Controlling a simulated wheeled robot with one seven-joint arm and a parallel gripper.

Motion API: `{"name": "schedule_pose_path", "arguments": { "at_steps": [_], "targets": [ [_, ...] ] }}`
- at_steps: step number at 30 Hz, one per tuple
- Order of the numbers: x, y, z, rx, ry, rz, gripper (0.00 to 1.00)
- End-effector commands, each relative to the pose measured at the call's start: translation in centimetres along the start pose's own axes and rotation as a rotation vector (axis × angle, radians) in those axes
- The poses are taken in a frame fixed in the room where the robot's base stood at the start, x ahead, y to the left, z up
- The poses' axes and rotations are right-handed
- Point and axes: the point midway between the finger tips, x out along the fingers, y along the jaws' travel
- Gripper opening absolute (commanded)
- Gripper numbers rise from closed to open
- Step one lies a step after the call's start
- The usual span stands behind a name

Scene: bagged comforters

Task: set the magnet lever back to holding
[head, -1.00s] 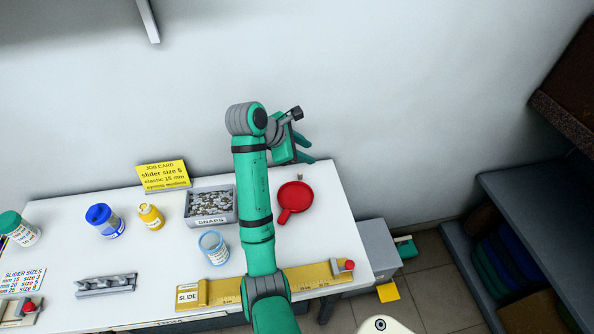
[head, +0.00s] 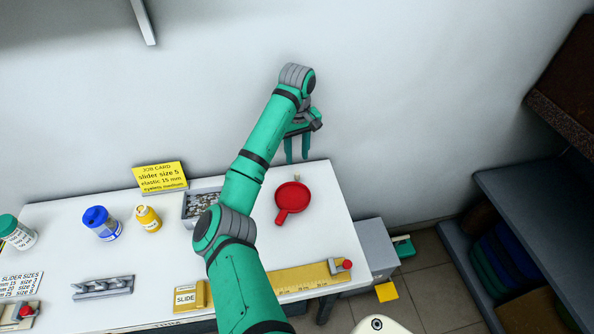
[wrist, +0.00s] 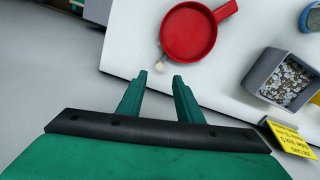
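A red round dish with a handle (head: 291,197) lies on the white table near its back right, the handle pointing to the front. A small pale peg (head: 297,177) stands at the dish's back edge; it also shows in the wrist view (wrist: 162,63). It may be the magnet lever, but I cannot tell, and its setting is not readable. My gripper (head: 297,158) is open and empty, fingers pointing down, at the table's back edge behind the peg. In the wrist view my gripper (wrist: 159,77) has the peg just beyond and between its fingertips, apart from them.
A grey box of snaps (head: 193,206) is partly hidden by my arm. A yellow ruler (head: 300,279) lies along the front. The wall is close behind.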

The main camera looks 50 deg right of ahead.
Motion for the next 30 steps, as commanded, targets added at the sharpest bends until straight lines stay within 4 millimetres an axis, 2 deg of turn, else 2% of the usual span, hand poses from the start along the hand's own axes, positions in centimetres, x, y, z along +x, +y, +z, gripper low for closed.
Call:
{"name": "schedule_pose_path", "arguments": {
  "at_steps": [6, 12, 18, 27, 30],
  "targets": [
    [4.1, 0.1, 0.1, -0.001, -0.002, 0.000, 0.33],
    [6.9, 0.1, 0.1, -0.001, -0.001, 0.001, 0.33],
    [8.1, 0.0, 0.0, -0.002, 0.000, 0.001, 0.33],
    [8.3, 0.0, 0.0, -0.003, 0.000, 0.002, 0.33],
    [8.3, 0.0, 0.0, -0.003, 0.000, 0.002, 0.09]
  ]
}}
